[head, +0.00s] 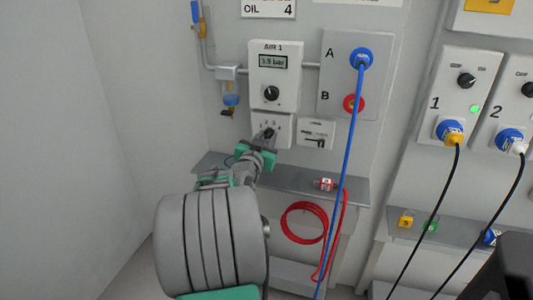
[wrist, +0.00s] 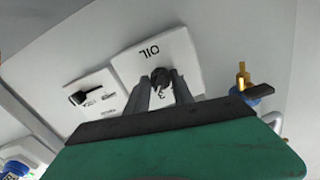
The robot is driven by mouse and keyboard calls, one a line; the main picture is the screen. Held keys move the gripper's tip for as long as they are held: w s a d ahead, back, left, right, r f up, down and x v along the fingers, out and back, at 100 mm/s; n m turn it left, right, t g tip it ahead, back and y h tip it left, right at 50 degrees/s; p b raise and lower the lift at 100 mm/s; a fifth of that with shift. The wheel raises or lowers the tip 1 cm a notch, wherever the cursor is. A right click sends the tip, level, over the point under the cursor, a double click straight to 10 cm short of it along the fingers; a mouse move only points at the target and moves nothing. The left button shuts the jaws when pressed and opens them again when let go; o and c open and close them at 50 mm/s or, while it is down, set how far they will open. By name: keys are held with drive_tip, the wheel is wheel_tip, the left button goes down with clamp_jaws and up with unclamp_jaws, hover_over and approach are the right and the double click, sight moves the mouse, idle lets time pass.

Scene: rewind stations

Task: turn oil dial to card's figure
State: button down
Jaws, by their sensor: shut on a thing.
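The oil dial (wrist: 160,77) is a dark knob on a white plate marked OIL, which appears upside down in the wrist view. A figure that looks like 3 shows beside the knob; its exact setting I cannot tell. The card (head: 268,9) at the top of the head view reads OIL 4. My gripper (wrist: 160,85) is shut on the dial, its two grey fingers on either side of the knob. In the head view my gripper (head: 268,138) reaches the white OIL plate (head: 259,120) below the AIR 1 box and hides part of it.
A white lever plate (head: 316,134) is close on the right. A blue hose (head: 348,150) hangs from port A. A shelf (head: 290,180) runs below, and a brass-and-blue fitting (head: 230,102) is at left.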

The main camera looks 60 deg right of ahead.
drive_tip(key=shift+f+m+b, duration=0.1)
drive_tip(key=shift+m+b, duration=2)
drive_tip(key=shift+b, duration=1.05)
drive_tip(key=c, duration=1.1)
unclamp_jaws()
drive_tip(key=s+a, duration=0.1)
drive_tip(key=a, duration=0.6)
drive_tip(key=shift+a+p, duration=0.35)
drive_tip(key=shift+p, duration=0.05)
